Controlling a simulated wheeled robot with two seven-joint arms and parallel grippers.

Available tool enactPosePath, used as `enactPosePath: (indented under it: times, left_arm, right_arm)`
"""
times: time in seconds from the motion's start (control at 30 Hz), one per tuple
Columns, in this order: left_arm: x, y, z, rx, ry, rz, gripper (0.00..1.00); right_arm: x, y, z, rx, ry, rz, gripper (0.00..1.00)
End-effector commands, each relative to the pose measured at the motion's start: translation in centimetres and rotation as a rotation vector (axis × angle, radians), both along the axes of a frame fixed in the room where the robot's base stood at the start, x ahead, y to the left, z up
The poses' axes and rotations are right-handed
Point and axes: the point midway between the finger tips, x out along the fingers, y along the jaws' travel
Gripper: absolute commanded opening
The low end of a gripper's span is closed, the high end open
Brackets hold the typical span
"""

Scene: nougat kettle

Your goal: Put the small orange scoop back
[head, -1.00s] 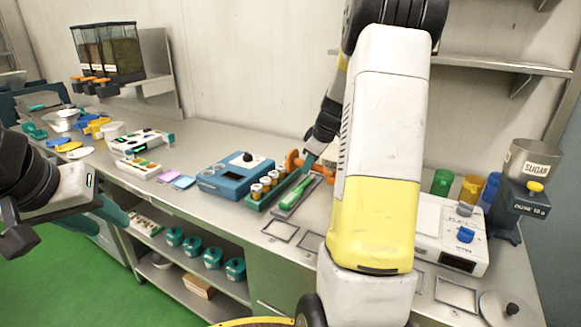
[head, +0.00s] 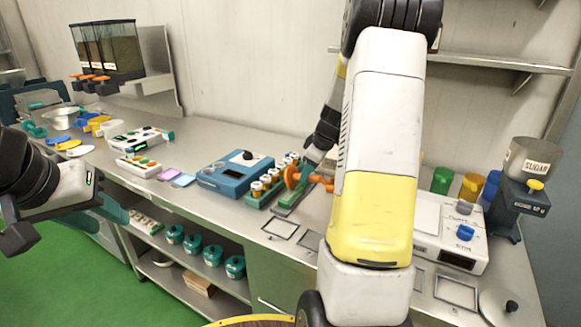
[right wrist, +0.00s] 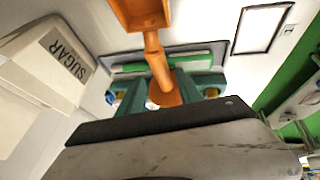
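The small orange scoop (head: 319,181) is in my right gripper (head: 302,173), above the grey tray (head: 283,211) on the counter. In the right wrist view the scoop (right wrist: 153,47) stands out from between the teal fingers of the gripper (right wrist: 163,92), its bowl cut off at the top edge. A green tool (head: 291,199) lies in the tray, partly hidden by the gripper. Whether the scoop touches the tray cannot be told. My left gripper (head: 112,211) hangs in front of the counter at the left, with nothing visible in it; its finger gap does not show clearly.
A green rack of capped jars (head: 268,184) and a blue device (head: 234,174) stand left of the tray. A white scale (head: 462,245) and a sugar dispenser (head: 524,180) are at the right. Empty framed mats (head: 281,228) lie on the front counter. My right arm hides the middle.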

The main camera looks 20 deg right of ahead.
Motion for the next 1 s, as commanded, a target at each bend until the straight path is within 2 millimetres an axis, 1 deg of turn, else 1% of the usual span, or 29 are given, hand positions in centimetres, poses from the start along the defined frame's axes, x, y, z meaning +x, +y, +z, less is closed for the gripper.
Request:
enactPosePath:
  times: [0.27,0.37,0.47,0.57,0.8,0.9,1.0]
  left_arm:
    - [0.0,0.0,0.0,0.000,0.000,0.000,0.36]
    - [0.0,0.0,0.0,0.000,0.000,0.000,0.36]
    - [0.0,0.0,0.0,0.000,0.000,0.000,0.36]
    - [0.0,0.0,0.0,0.000,0.000,0.000,0.36]
    - [0.0,0.0,0.0,0.000,0.000,0.000,0.36]
    - [0.0,0.0,0.0,0.000,0.000,0.000,0.36]
    - [0.0,0.0,0.0,0.000,0.000,0.000,0.36]
  right_arm:
    - [0.0,0.0,0.1,-0.001,-0.001,0.000,0.44]
    - [0.1,0.0,0.5,-0.001,-0.002,0.000,0.44]
    - [0.0,0.0,1.7,-0.001,-0.004,0.001,0.44]
    - [-0.9,-0.3,3.5,-0.002,-0.006,0.000,0.44]
    - [-3.2,-0.9,8.3,-0.001,-0.006,-0.001,0.44]
    - [-4.1,-1.1,9.9,-0.001,-0.004,-0.001,0.44]
    - [-4.6,-1.3,11.1,-0.001,-0.003,-0.002,0.44]
